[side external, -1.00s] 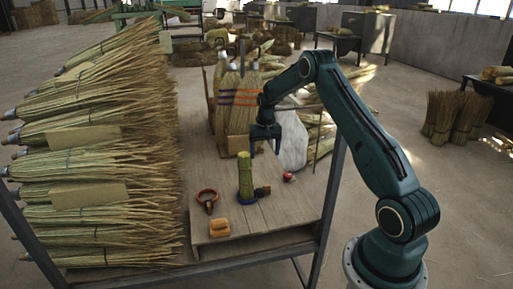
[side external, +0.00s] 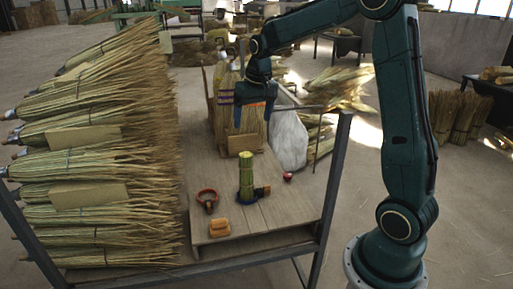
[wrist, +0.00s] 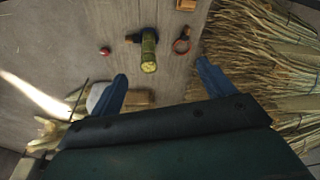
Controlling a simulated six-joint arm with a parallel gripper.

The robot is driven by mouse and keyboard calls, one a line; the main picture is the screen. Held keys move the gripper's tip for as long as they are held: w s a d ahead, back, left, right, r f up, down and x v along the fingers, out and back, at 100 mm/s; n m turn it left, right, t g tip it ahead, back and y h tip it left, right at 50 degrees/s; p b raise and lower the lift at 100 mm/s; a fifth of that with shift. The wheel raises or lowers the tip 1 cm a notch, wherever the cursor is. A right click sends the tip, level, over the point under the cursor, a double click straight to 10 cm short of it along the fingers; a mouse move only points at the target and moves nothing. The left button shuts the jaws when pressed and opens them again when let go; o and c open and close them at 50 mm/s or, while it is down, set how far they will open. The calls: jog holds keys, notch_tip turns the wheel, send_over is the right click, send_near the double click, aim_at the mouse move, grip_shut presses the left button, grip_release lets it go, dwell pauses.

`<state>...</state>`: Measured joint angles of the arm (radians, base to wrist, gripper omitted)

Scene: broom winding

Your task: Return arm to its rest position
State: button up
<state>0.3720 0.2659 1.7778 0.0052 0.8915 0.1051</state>
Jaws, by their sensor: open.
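My gripper (side external: 254,115) is raised above the back of the wooden workbench (side external: 270,211), in front of the standing brooms in the side view. Its fingers point down. In the wrist view my gripper (wrist: 160,88) has its two blue fingers spread wide with nothing between them. A green bundle (side external: 246,172) with a blue band at its foot stands upright on the bench, apart from the gripper. It also shows in the wrist view as a green bundle (wrist: 149,52).
A red-and-dark ring tool (side external: 207,198), an orange-brown block (side external: 219,228), a small dark block (side external: 263,190) and a red ball (side external: 288,176) lie on the bench. Stacked straw brooms (side external: 85,150) fill the left. A white sack (side external: 287,140) leans at the back right.

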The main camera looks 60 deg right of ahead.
jog(key=s+a+r+n+t, duration=0.25)
jog(key=s+a+r, duration=0.45)
jog(key=s+a, duration=0.45)
jog(key=s+a+f+n, duration=0.1)
jog(key=s+a, duration=0.1)
jog(key=s, duration=0.4)
jog(key=s+a+f+n, duration=0.1)
jog(key=s+a+n, duration=0.1)
jog(key=s, duration=0.5)
jog(key=shift+s+a+t+y, duration=0.15)
jog(key=shift+a+t+y, duration=0.3)
jog(key=shift+a, duration=0.15)
